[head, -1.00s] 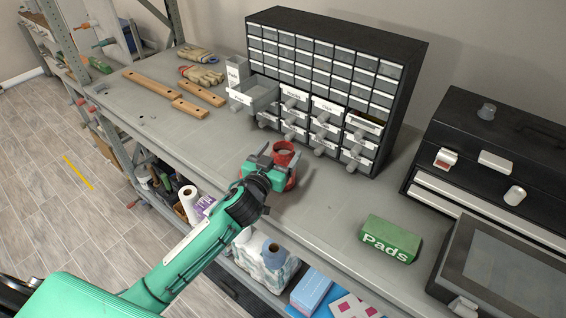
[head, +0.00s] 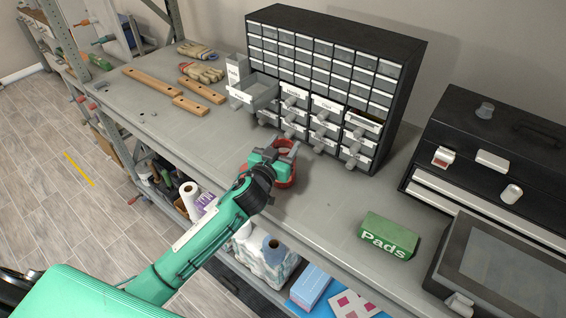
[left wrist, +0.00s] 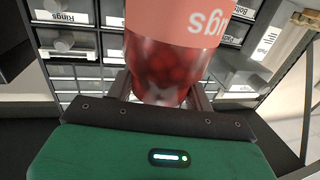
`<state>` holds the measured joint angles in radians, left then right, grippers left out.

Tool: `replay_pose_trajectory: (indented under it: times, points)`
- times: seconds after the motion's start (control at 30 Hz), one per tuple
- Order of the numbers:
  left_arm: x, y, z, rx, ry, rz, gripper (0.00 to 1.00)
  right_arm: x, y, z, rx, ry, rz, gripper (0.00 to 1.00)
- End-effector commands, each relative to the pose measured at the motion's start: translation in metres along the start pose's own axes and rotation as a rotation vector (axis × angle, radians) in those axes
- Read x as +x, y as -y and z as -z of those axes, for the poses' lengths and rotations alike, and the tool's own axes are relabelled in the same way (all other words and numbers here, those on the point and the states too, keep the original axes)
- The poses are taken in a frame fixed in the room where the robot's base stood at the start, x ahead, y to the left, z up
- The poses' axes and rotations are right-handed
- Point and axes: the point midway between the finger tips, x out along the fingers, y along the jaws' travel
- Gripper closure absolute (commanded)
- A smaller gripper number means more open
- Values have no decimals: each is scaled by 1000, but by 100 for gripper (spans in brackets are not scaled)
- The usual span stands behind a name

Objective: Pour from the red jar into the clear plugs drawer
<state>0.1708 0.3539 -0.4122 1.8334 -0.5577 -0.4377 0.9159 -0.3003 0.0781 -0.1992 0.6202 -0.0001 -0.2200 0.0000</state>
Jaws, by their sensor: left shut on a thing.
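My left gripper (head: 283,156) is shut around the red jar (head: 288,180), near the front of the bench top. The arm and gripper hide much of the jar in the head view. In the left wrist view the jar (left wrist: 165,68) shows close up between the fingers, with red round contents behind its clear wall and a pale red label band. I cannot tell whether its base touches the bench. The clear drawer (head: 262,95) is pulled out at the left of the dark drawer cabinet (head: 330,30), up and left of the jar. My right gripper is not in view.
Several lower drawers (head: 325,128) with large knobs stand behind the jar. A green Pads box (head: 388,236) and a black tool chest (head: 490,140) are to the right. Wooden strips (head: 150,84) and gloves (head: 200,72) lie at the left. The bench between is clear.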

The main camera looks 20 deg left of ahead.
Motion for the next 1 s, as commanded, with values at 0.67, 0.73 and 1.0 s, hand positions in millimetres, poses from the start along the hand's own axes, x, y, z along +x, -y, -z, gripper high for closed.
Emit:
replay_pose_trajectory:
  times: [0.67, 0.73, 1.0]
  points:
    - [0, 0, 87, 1, -13, -2, 98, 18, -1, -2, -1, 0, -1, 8]
    - [0, 0, 109, 0, -13, -2, 98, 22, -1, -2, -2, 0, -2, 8]
    - [0, 0, 172, 0, -8, -1, 98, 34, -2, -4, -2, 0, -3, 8]
